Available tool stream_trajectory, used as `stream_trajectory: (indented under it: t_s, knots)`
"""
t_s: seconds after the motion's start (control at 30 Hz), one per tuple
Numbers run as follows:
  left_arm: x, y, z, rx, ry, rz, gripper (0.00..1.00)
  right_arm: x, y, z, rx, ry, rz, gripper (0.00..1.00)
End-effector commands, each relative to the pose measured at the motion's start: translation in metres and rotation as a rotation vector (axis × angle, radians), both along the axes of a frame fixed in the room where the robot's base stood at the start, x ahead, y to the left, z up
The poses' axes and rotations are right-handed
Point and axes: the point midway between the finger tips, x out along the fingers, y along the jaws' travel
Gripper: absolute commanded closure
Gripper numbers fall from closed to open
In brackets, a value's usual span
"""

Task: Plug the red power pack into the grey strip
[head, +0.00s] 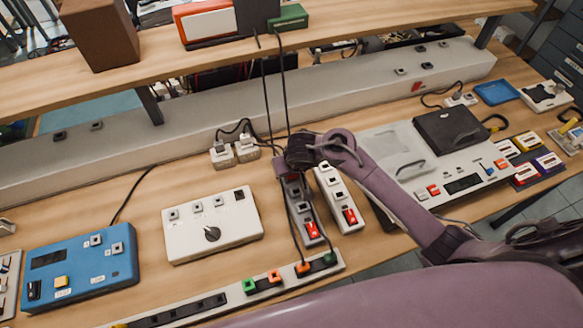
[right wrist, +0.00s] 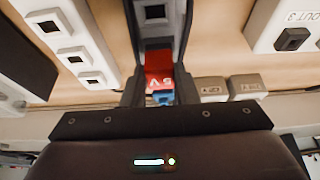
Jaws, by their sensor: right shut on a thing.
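My right gripper (head: 298,155) is over the back end of the grey strip (head: 305,222), between the shelf and the bench front. The white strip (head: 336,190) lies just right of it. In the right wrist view my right gripper (right wrist: 159,75) is shut on the red power pack (right wrist: 158,82), which shows a white "5V" marking and a blue part below. The grey strip's sockets (right wrist: 155,12) show beyond the fingers. The pack is mostly hidden by the gripper in the head view. I cannot tell whether it touches a socket. My left gripper is not in view.
Two dark cables hang from the shelf (head: 350,30) past the gripper. Two white adapters (head: 234,153) sit just left. A white box with a knob (head: 212,225) and a blue box (head: 85,263) lie farther left. A long front strip (head: 215,300) holds coloured plugs.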

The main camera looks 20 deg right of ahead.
Motion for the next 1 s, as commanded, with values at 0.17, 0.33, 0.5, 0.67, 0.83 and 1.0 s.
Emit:
stream_trajectory:
  t_s: [0.17,0.33,0.5,0.67,0.83,1.0]
  knots:
    - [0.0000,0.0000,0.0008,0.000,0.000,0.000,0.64,0.0000,0.0000,0.0002,0.000,0.000,0.000,0.93]
    - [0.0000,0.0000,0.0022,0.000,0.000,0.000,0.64,-0.0001,0.0001,-0.0001,0.000,0.000,0.000,0.93]
    - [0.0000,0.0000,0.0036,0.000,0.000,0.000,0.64,0.0000,0.0000,-0.0007,0.000,0.000,-0.001,0.93]
    - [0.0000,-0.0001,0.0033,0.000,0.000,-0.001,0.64,0.0000,0.0000,-0.0011,0.000,0.000,0.000,0.93]
    - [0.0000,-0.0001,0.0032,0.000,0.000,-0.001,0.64,0.0001,0.0000,-0.0010,0.000,0.000,0.000,0.71]
    - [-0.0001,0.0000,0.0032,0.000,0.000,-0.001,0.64,0.0001,0.0000,-0.0010,0.000,0.000,0.000,0.49]
